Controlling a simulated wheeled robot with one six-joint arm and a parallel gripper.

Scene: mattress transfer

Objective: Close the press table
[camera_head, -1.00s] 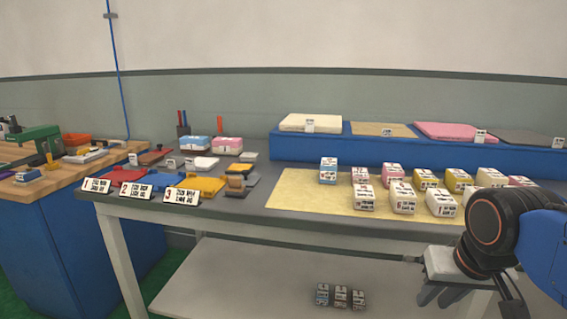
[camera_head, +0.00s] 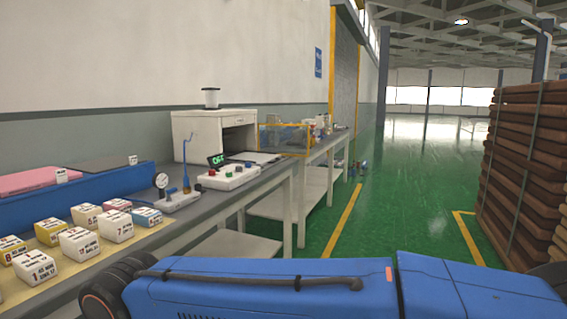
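A white press-like box (camera_head: 215,135) stands on the grey workbench, left of the picture's middle, with a dark opening in its right part. A flat pale and dark plate (camera_head: 258,157) lies low in front of the opening; it looks like the press table, drawn out, but it is small here and partly hidden. A white control box (camera_head: 230,177) with coloured buttons and a lit green display (camera_head: 216,160) stands in front of it. My blue arm crosses the bottom of the picture. My gripper is out of view.
A pressure gauge stand (camera_head: 178,198) and several labelled small blocks (camera_head: 80,243) are on the near bench. A yellow-framed clear case (camera_head: 285,138) stands beyond the press. Stacked brown slabs (camera_head: 525,165) stand at right. The green floor (camera_head: 395,215) between is open.

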